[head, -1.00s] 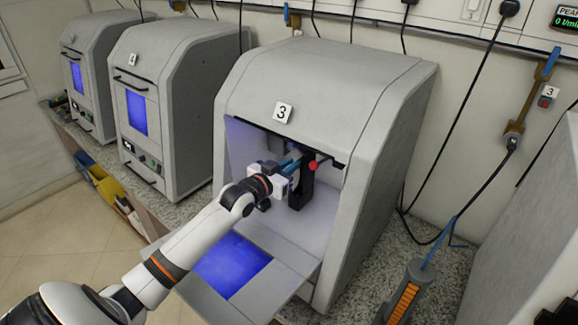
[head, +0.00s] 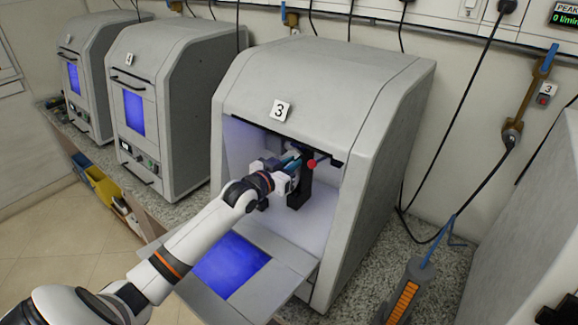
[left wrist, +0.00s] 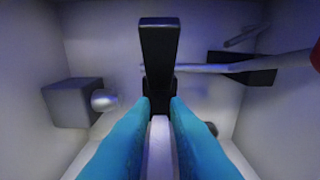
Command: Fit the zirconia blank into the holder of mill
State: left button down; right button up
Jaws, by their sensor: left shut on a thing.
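Mill 3 (head: 345,95) stands open on the counter, its door folded down. My left gripper (head: 291,162) reaches inside its chamber. Its blue fingers (left wrist: 160,108) are shut on a white, edge-on piece, which I take as the zirconia blank (left wrist: 159,150); the fingers hide most of it. A black upright holder (head: 301,186) with a red knob (head: 311,164) is right at the fingertips. In the left wrist view the holder's black post (left wrist: 160,55) is straight ahead, in line with the blank. I cannot tell whether the blank touches or sits in the holder. My right gripper is out of view.
Inside the chamber, a grey block with a round knob (left wrist: 72,103) is left of the fingers, and a metal rod (left wrist: 205,68) crosses at right. The lowered door (head: 230,265) lies below my arm. Two closed mills (head: 165,70) stand at left.

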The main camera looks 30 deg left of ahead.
pick_arm(q)
jog(key=shift+w+d+f+b, duration=0.15)
jog(key=shift+w+b, duration=0.2)
jog(key=shift+w, duration=0.25)
jog(key=shift+w+a+f+b, duration=0.15)
jog(key=shift+w+b, duration=0.15)
jog(key=shift+w, duration=0.25)
jog(key=c, duration=1.3)
grip_release()
jog(key=shift+d, duration=0.1)
jog(key=shift+f, duration=0.1)
jog(key=shift+s+b, duration=0.3)
jog(key=shift+s, duration=0.3)
jog(key=s+b, duration=0.1)
jog(key=s, duration=0.2)
jog(key=s+r+b, duration=0.1)
jog(key=s, duration=0.3)
jog(key=s+a+b, duration=0.1)
jog(key=s, duration=0.2)
jog(key=shift+s+r, duration=0.3)
jog(key=shift+s, duration=0.1)
